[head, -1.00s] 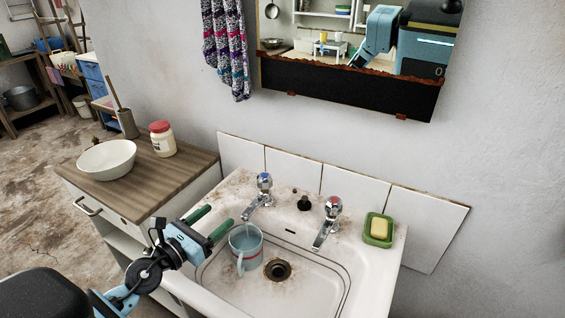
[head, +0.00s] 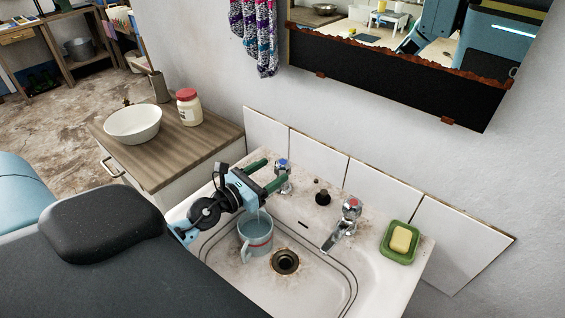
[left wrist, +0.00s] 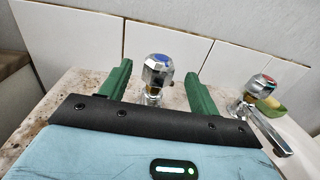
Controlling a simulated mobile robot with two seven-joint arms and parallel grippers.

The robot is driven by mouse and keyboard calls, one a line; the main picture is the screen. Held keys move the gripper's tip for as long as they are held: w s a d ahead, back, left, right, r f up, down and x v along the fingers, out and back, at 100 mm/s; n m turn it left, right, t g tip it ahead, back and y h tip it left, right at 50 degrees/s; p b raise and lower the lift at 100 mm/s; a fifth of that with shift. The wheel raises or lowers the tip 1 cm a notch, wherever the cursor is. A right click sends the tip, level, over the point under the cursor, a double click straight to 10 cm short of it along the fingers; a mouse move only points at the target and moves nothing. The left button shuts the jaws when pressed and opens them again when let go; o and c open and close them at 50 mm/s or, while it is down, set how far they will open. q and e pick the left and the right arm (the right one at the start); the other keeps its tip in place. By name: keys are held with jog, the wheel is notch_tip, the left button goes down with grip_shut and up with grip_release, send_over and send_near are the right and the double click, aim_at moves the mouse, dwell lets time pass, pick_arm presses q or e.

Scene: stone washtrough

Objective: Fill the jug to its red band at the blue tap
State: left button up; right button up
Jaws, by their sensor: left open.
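The jug (head: 256,240), pale blue-grey with a red band, stands upright in the basin near its left wall, left of the drain. The blue tap (head: 283,166) is chrome with a blue-marked knob; its spout is mostly hidden behind my left gripper. My left gripper (head: 276,170) is open, its green fingers reaching the blue tap's knob. In the left wrist view the blue tap (left wrist: 157,72) stands between the two open fingers (left wrist: 158,82), with gaps on both sides. The water level in the jug is unclear. My right gripper is out of view.
The red-marked tap (head: 350,208) stands right of the blue one, with a black plug (head: 322,197) between them. A green soap dish (head: 400,243) sits at the right rim. A wooden-topped cabinet (head: 165,165) at left holds a white bowl (head: 133,123) and a jar (head: 189,107).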

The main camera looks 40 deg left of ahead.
aim_at(283, 161)
pick_arm(q)
jog(key=shift+w+d, duration=0.2)
jog(key=shift+w, duration=0.65)
jog(key=shift+w+d, duration=0.15)
jog(key=shift+w, duration=0.7)
jog(key=shift+w+d, duration=0.2)
jog(key=shift+w, duration=0.65)
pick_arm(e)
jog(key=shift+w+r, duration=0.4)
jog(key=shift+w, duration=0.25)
